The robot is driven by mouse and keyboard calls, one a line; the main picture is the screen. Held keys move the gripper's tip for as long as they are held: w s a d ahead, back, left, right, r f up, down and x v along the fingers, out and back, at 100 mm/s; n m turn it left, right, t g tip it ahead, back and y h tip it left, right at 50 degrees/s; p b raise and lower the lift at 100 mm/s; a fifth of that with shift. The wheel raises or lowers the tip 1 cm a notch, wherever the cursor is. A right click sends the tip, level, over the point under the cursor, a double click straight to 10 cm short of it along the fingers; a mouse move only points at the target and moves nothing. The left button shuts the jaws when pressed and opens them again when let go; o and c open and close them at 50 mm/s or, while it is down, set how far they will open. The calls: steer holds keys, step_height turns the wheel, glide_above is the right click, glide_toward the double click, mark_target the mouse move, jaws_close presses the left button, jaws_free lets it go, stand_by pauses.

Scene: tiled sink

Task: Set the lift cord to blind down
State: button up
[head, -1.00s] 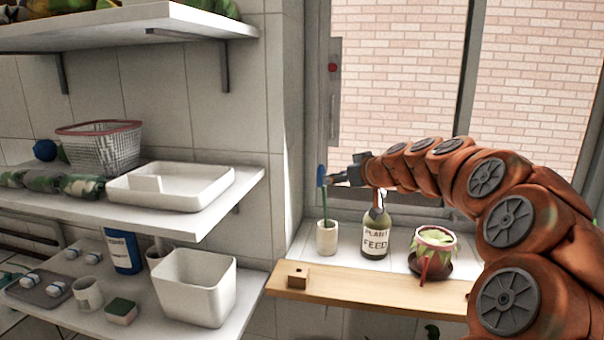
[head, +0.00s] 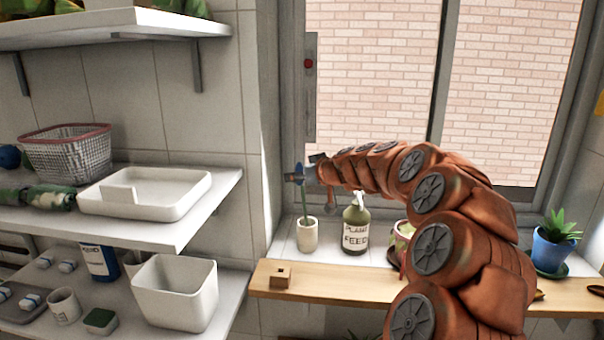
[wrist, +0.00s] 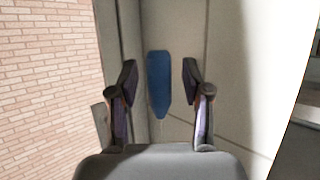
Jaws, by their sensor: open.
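No cord that I can make out for certain shows in either view. A grey vertical strip with a red spot (head: 309,64) is on the left side of the window frame; I cannot tell if it belongs to the lift cord. My gripper (head: 300,174) is open in front of the window's left corner, below that strip. A flat blue piece (wrist: 159,85) shows between its two spread fingers (wrist: 160,80) in the wrist view, with a gap on each side. In the head view it appears to top a green stick in a white cup (head: 307,235), partly hidden by the gripper.
A plant feed bottle (head: 355,228) and a partly hidden flowerpot (head: 403,236) stand on the sill under my arm. A blue pot with a plant (head: 551,246) is at right. A wooden board (head: 340,284) runs along the front. Shelves (head: 150,232) with containers fill the left.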

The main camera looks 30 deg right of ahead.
jaws_close()
stand_by(0.4)
